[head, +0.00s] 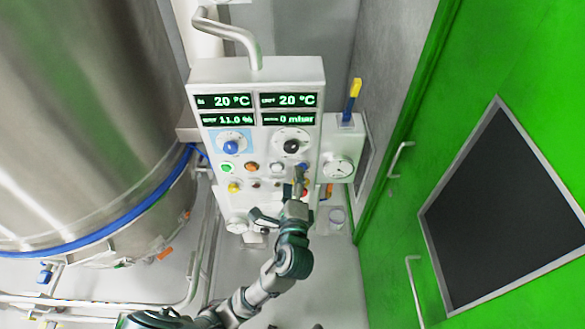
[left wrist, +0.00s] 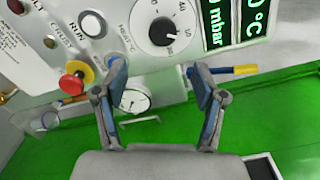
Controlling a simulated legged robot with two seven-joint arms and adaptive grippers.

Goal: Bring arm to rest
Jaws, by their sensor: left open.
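My left arm comes up from the bottom of the head view, and its gripper (head: 281,199) is in front of the lower part of the white control panel (head: 242,160). In the left wrist view the two fingers of this gripper (left wrist: 157,72) are spread apart, with nothing held between them. The panel face with a black knob (left wrist: 163,31) and a red mushroom button (left wrist: 72,83) lies beyond the fingers. Part of the panel's lower button row is hidden by the gripper in the head view. My right gripper is not in view.
A large steel vessel (head: 85,110) fills the left. A blue-and-yellow lever (head: 352,96) stands above a round gauge (head: 340,168) right of the panel. A green door (head: 470,70) with a dark window and handles is at the right. Pipes (head: 110,303) run at lower left.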

